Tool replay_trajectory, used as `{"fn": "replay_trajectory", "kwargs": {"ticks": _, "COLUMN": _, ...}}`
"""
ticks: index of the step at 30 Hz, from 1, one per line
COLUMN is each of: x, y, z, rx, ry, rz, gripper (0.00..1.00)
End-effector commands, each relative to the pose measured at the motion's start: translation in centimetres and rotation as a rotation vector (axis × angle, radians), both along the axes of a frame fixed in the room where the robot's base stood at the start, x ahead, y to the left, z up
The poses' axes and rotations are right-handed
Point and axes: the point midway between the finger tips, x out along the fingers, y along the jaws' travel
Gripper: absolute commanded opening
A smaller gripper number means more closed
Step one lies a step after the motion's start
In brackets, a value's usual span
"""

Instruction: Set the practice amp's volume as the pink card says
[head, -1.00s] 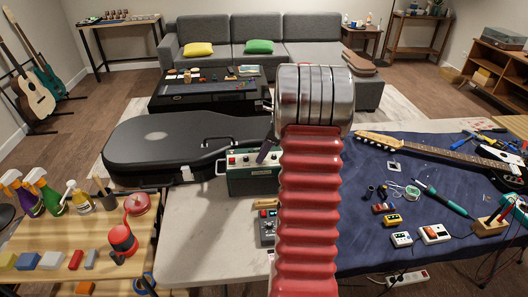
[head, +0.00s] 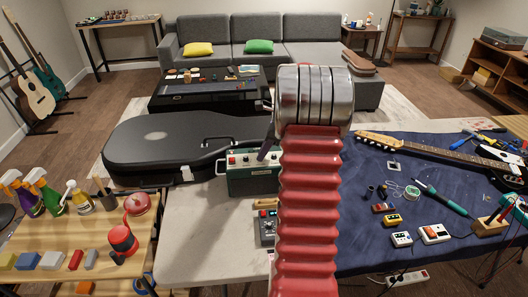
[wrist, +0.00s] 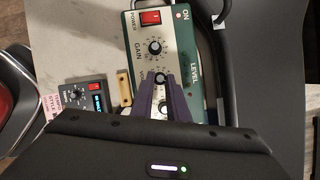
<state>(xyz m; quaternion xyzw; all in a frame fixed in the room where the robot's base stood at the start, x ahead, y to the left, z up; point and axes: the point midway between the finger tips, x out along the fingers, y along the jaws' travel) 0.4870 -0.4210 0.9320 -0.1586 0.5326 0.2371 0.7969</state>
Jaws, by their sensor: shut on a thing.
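The green practice amp (head: 238,184) stands on the pale table, partly hidden by my arm in the head view. In the wrist view its silver panel (wrist: 177,43) shows a red power switch, a lit red lamp and a column of black knobs. My gripper (wrist: 160,78) has its dark purple fingertips on either side of the second knob (wrist: 160,77), beside the partly covered volume lettering, and is shut on it. The gain knob (wrist: 155,47) is just above; another knob shows between the fingers. A pink card (wrist: 47,107) lies left of the amp; its small print is hard to read.
A small dark box with a blue display (wrist: 88,96) sits beside the amp, near a wooden piece (wrist: 124,88). A black guitar case (head: 165,143) lies behind. A blue mat (head: 370,225) with a guitar and tools is to the right.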

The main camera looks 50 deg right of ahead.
Motion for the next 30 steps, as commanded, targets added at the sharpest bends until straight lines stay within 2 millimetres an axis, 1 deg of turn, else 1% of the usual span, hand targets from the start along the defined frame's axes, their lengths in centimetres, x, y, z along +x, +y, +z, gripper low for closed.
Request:
{"fn": "replay_trajectory", "kwargs": {"ticks": 3, "x": 0.02, "y": -0.01, "z": -0.02, "rx": 0.001, "ry": 0.001, "rz": 0.029, "gripper": 0.0}}
{"fn": "replay_trajectory", "kwargs": {"ticks": 9, "x": 0.01, "y": 0.02, "z": -0.01, "rx": 0.001, "ry": 0.001, "rz": 0.03, "gripper": 0.0}}
{"fn": "replay_trajectory", "kwargs": {"ticks": 10, "x": 0.0, "y": 0.02, "z": -0.01, "rx": 0.001, "ry": 0.001, "rz": 0.03, "gripper": 0.15}}
{"fn": "replay_trajectory", "kwargs": {"ticks": 18, "x": 0.01, "y": 0.01, "z": 0.0, "rx": 0.001, "ry": 0.0, "rz": 0.03, "gripper": 0.33}}
{"fn": "replay_trajectory", "kwargs": {"ticks": 26, "x": -0.01, "y": -0.03, "z": 0.09, "rx": 0.0, "ry": 0.0, "rz": 0.029, "gripper": 0.33}}
{"fn": "replay_trajectory", "kwargs": {"ticks": 30, "x": -0.2, "y": -0.22, "z": 0.75, "rx": -0.001, "ry": -0.001, "rz": 0.029, "gripper": 0.33}}
